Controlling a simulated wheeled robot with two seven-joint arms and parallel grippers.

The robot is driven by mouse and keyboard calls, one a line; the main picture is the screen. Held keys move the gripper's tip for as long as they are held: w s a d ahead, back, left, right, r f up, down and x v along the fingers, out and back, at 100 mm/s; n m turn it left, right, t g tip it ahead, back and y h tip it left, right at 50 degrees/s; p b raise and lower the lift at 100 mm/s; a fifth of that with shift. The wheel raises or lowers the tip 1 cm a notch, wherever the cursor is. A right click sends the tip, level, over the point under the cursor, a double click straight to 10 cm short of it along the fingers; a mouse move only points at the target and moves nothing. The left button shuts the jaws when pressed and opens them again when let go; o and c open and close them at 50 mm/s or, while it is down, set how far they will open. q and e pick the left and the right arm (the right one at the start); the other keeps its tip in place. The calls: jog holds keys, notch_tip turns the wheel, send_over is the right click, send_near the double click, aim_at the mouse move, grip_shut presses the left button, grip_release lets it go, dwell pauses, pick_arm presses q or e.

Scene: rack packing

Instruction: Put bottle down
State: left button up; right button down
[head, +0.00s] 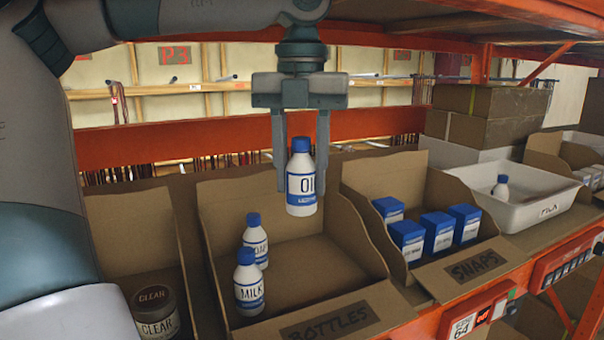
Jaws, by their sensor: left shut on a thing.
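My left gripper (301,186) is shut on a white bottle with a blue cap and a blue label reading "OIL" (301,202). The bottle hangs upright between the two fingers, above the right back part of the cardboard bin marked "BOTTLES" (331,322). Inside that bin, at its left side, stand two similar bottles: one labelled "MILK" (249,291) in front and another (255,245) just behind it. The right part of the bin floor is bare. My right gripper is not in view.
Right of it is a bin marked "SNAPS" (474,266) with several blue-and-white boxes. A white tray (545,214) with a small bottle stands further right. A jar labelled "CLEAR" (156,314) is at left. An orange shelf beam (400,40) runs above.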

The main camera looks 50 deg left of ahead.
pick_arm(q)
jog(key=s+d+f+n+b, duration=0.6)
jog(key=d+n+b, duration=0.2)
jog(key=n+b, duration=0.2)
jog(key=shift+s+d+n, duration=0.15)
jog(key=shift+d+n, duration=0.15)
jog(key=shift+n, duration=0.7)
